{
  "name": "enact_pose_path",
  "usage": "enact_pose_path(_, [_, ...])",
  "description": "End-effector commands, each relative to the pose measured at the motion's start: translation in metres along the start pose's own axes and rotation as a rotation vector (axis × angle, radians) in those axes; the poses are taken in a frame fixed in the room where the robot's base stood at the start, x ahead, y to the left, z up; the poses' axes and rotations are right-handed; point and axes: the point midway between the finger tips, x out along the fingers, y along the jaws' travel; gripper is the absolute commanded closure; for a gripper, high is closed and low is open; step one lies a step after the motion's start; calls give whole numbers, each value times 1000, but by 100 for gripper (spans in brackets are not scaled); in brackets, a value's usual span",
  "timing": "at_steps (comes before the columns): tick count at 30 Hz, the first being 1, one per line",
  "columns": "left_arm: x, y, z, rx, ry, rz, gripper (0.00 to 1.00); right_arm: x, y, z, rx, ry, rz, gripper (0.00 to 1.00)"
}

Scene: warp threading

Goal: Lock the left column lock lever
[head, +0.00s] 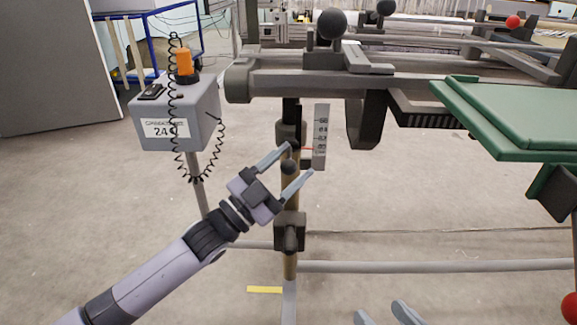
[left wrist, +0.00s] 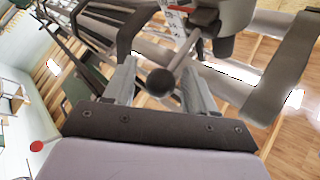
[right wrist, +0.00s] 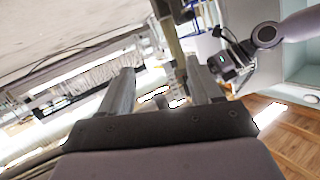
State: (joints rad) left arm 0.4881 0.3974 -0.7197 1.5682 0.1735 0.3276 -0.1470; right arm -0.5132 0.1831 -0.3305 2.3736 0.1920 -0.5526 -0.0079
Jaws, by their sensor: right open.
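The left column (head: 291,190) stands upright under the frame. Its lock lever is a thin rod ending in a dark ball knob (head: 288,167). In the left wrist view the knob (left wrist: 160,82) sits between the finger pads, and the rod (left wrist: 186,52) runs up and right to the column clamp (left wrist: 235,15). My left gripper (head: 297,161) is open, with one finger on each side of the knob; a gap to the fingers shows. My right gripper (head: 383,314) is open at the bottom edge of the head view; its fingers (right wrist: 162,85) are apart and empty.
A scale plate (head: 321,135) hangs beside the column. A lower clamp block (head: 289,231) sits below the knob. A grey control box (head: 175,112) with coiled cable stands to the left. A green panel (head: 520,115) juts in at right. Floor between is clear.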

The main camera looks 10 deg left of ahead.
Motion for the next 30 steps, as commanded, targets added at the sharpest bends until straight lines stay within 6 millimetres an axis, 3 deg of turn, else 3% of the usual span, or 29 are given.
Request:
enact_pose_path(8, [-2, -1, 0, 1, -1, 0, 44, 0, 0, -1, 2, -1, -1, 36])
enact_pose_path(21, [-58, -1, 0, -1, -4, 0, 44, 6, -8, -2, 73, -45, -31, 36])
enact_pose_path(30, [-72, 0, 0, 0, 0, 0, 44, 8, -10, 0, 88, -55, -39, 36])
